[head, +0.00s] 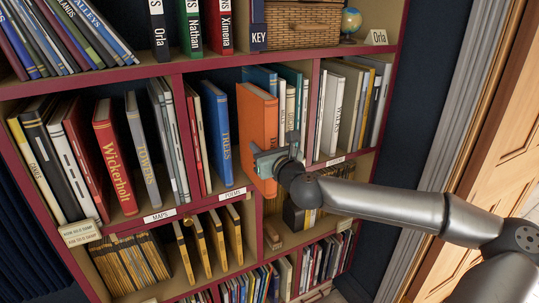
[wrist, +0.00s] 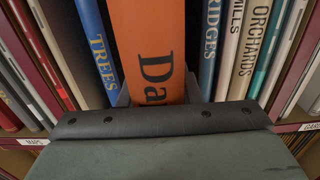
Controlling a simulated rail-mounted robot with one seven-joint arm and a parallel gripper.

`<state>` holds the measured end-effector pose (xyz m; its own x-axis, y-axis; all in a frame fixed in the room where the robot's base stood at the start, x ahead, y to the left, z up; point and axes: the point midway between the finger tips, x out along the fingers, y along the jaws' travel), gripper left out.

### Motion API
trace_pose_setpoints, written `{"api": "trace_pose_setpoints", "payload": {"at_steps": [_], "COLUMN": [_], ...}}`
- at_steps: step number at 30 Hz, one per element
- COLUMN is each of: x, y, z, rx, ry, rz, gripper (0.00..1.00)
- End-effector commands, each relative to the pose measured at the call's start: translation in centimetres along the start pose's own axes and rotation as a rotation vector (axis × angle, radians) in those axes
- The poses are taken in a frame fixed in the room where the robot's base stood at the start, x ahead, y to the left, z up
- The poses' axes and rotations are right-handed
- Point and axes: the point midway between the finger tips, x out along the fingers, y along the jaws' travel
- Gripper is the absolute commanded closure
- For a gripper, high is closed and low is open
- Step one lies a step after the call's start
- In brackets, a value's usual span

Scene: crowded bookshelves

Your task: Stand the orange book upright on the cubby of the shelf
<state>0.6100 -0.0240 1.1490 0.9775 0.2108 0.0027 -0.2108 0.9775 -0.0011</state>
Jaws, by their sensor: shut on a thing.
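The orange book (head: 256,128) is upright with a slight tilt in the head view, at the front of the middle cubby. In the wrist view its orange spine (wrist: 150,40) shows part of a dark title, "Da". My gripper (head: 268,162) is shut on the lower part of the orange book. In the wrist view the book rises straight up from behind the dark gripper edge (wrist: 165,120); its lower end is hidden. The cubby of the shelf (head: 230,187) holds blue "TREES" book (head: 217,130) left of the orange book and several books right of it. How deep the orange book sits is unclear.
A red divider (head: 314,110) bounds the cubby on the right, with white and grey books (head: 336,110) beyond it. Open floor space lies right of the shelf.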

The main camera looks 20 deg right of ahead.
Motion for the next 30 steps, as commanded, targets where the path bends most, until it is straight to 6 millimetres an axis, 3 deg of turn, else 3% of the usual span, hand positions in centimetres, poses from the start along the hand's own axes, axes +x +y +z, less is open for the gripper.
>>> {"api": "trace_pose_setpoints", "payload": {"at_steps": [30], "x": [11.5], "y": [0.1], "z": [0.4], "rx": [-0.001], "ry": [-0.006], "rz": [0.0], "gripper": [1.0]}}
